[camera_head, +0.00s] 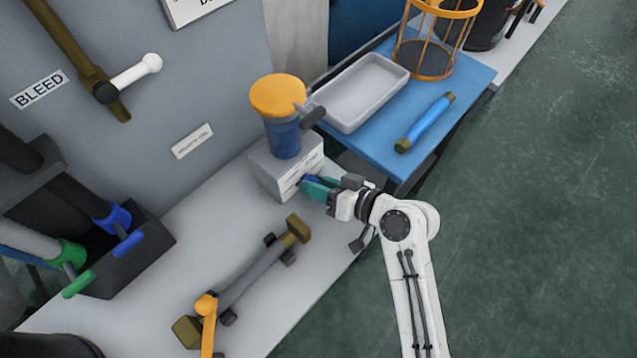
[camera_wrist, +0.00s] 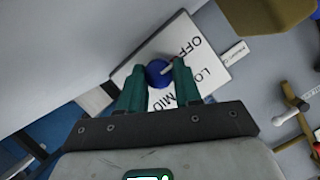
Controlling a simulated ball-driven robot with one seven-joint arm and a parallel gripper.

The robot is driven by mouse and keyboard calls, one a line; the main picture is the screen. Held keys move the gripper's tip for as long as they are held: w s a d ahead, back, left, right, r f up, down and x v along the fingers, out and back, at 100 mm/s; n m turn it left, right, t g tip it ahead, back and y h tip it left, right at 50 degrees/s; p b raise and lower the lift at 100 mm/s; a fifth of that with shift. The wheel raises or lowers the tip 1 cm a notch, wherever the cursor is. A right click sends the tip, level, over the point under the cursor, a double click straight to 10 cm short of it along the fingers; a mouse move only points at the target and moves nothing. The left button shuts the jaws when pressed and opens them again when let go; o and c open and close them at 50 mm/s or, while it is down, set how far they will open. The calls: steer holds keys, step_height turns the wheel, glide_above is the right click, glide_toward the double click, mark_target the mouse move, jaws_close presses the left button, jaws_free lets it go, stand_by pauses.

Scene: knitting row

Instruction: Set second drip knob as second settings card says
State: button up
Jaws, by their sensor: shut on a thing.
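My gripper (camera_head: 316,188) has its green fingers at the front of a grey box (camera_head: 270,178) under a blue cylinder with an orange top (camera_head: 278,97). In the wrist view the fingers (camera_wrist: 158,82) are closed on both sides of a round blue drip knob (camera_wrist: 157,72). The knob sits on a white dial plate (camera_wrist: 136,68) marked OFF, LO and MID; the fingers may hide more. A small pale pointer on the knob faces the OFF–LO side, but its exact setting is unclear. A small white card (camera_head: 192,140) on the wall is too small to read.
A blue table (camera_head: 470,78) at the right holds a white tray (camera_head: 362,92), an orange cage (camera_head: 432,40) and a blue tube (camera_head: 425,122). A grey pipe with an orange lever (camera_head: 206,304) lies on the bench. A BLEED label (camera_head: 39,89) is on the wall. Green floor is clear at right.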

steer(key=shift+w+d+f+m+g+y+p, duration=0.2)
steer(key=shift+m+y, duration=0.25)
steer(key=shift+m, duration=0.6)
steer(key=shift+s+a+r+m+g+y+p, duration=0.1)
steer(key=shift+m+g+y, duration=0.3)
steer(key=shift+m, duration=0.65)
steer(key=o, duration=1)
steer(key=shift+o, duration=0.2)
steer(key=shift+d, duration=0.1)
steer(key=v, duration=1)
steer(key=shift+d, duration=0.35)
steer(key=shift+c, duration=0.3)
